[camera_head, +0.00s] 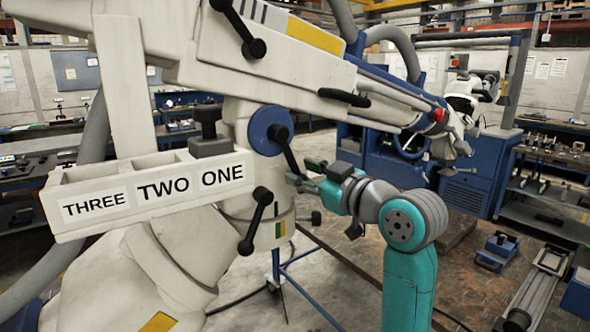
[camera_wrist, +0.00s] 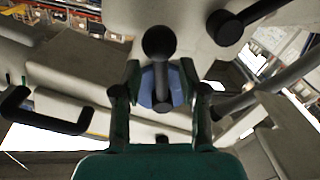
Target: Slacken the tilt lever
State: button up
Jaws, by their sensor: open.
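A black lever (camera_head: 287,152) with a ball end comes out of a blue round hub (camera_head: 263,130) on the white microscope arm. No label names it as the tilt lever. In the wrist view this lever (camera_wrist: 160,72) stands between my fingers, its ball knob at the top and the blue hub behind it. My gripper (camera_head: 303,174) is open at the lever's lower end, one finger on each side in the wrist view (camera_wrist: 161,88). I see no clear contact. In the head view, the fingers partly hide the ball end.
Other black levers sit above (camera_head: 240,30) and below (camera_head: 256,220) the hub; one shows near in the wrist view (camera_wrist: 228,27). A white tray marked THREE, TWO, ONE (camera_head: 150,212) is at the left, a dark block (camera_head: 209,140) in its ONE slot. A black handle (camera_head: 344,97) is at the upper right.

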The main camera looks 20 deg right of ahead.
aim_at(298, 170)
jog(key=shift+x, duration=1.5)
grip_shut()
